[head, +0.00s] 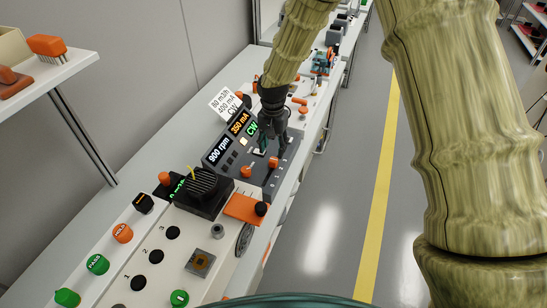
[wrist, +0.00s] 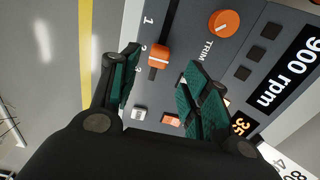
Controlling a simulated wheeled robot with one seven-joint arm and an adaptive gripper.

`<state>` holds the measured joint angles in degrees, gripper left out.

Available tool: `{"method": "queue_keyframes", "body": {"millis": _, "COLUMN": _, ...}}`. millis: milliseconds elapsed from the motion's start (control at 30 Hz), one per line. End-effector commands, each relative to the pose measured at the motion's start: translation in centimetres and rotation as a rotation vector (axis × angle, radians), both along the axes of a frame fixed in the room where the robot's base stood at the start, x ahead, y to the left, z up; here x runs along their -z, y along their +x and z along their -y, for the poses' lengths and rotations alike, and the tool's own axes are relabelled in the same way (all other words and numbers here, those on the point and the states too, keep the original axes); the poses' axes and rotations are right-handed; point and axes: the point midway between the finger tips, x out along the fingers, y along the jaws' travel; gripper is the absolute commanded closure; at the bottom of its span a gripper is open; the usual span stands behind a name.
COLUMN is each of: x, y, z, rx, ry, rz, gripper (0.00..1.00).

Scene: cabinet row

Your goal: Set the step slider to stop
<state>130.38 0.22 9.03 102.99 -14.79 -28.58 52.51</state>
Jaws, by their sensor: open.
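The step slider has an orange knob (wrist: 158,55) in a dark slot, on a grey control panel (wrist: 185,25). Numerals 1, 2 and probably 3 run beside the slot, and the knob sits close to the 2. I cannot read a stop mark. In the head view the orange slider knob (head: 273,162) is at the panel's right side. My gripper (wrist: 161,62) is open, with one green-padded finger on each side of the slot near the knob; contact cannot be told. In the head view my gripper (head: 271,146) hangs over the panel and hides part of it.
An orange TRIM dial (wrist: 223,24) sits beside the slider, with dark square buttons beyond it. A white switch (wrist: 139,113) and an orange switch (wrist: 170,120) lie near the fingers. The display (head: 219,150) reads 900 rpm. A black box (head: 203,190) stands nearer; the aisle at right is clear.

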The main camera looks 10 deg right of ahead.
Motion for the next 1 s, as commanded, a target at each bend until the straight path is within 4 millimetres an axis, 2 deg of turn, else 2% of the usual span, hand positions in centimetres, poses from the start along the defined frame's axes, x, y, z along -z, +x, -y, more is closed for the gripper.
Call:
{"method": "queue_keyframes", "body": {"millis": 300, "x": 3.9, "y": -0.2, "z": 0.2, "rx": 0.002, "ry": 0.000, "rz": -0.002, "gripper": 0.54}}
{"method": "queue_keyframes", "body": {"millis": 500, "x": 5.7, "y": -0.1, "z": 0.3, "rx": 0.002, "ry": 0.000, "rz": -0.001, "gripper": 0.54}}
{"method": "queue_keyframes", "body": {"millis": 700, "x": 6.5, "y": -0.1, "z": 0.3, "rx": 0.004, "ry": 0.000, "rz": 0.000, "gripper": 0.54}}
{"method": "queue_keyframes", "body": {"millis": 1000, "x": 6.7, "y": -0.1, "z": 0.3, "rx": 0.004, "ry": 0.000, "rz": 0.000, "gripper": 0.55}}
